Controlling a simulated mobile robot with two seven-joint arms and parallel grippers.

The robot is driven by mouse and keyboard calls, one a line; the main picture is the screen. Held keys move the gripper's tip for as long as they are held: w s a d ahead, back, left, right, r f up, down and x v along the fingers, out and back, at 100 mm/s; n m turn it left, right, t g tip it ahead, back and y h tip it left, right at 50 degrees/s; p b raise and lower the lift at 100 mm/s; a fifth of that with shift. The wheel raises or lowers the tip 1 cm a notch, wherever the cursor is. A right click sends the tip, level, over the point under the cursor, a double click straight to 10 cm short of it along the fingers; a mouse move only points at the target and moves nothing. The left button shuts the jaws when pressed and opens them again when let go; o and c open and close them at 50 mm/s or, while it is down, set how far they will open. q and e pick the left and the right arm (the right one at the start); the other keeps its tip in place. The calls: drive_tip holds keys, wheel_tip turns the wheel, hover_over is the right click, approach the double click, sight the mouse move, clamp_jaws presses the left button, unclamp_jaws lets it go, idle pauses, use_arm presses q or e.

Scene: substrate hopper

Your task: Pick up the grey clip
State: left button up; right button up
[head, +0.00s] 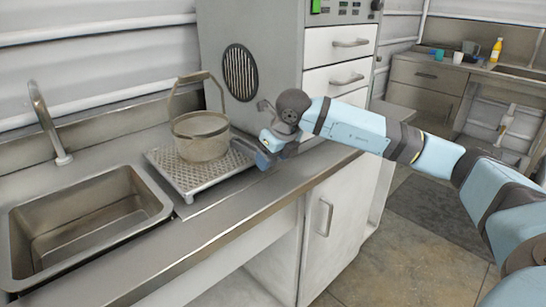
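My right gripper (256,153) reaches in from the right and is low over the steel counter (232,213), by the right edge of a perforated metal tray (187,190). Its fingers are small and partly hidden by the wrist, so I cannot tell whether they are open or shut. I cannot make out a grey clip for sure; anything between or under the fingers is hidden. A small grey hooked shape (265,106) shows just above the wrist, but I cannot tell what it is. My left gripper is out of view.
A beige basket with a raised handle (200,140) stands on the tray. A sink (85,222) with a tap (47,122) is at the left. A grey cabinet with a round vent (240,73) rises behind the gripper. The front counter strip is clear.

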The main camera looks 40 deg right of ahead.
drive_tip(key=shift+s+r, duration=0.1)
drive_tip(key=shift+r, duration=0.2)
use_arm(q)
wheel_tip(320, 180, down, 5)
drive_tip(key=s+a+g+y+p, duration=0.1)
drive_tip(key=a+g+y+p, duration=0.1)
drive_tip(key=p, duration=0.1)
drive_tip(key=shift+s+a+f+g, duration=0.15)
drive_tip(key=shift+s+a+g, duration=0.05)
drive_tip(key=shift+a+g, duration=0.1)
use_arm(e)
drive_tip(key=v, duration=1.3)
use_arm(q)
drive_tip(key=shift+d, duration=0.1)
use_arm(e)
drive_tip(key=shift+r, duration=0.1)
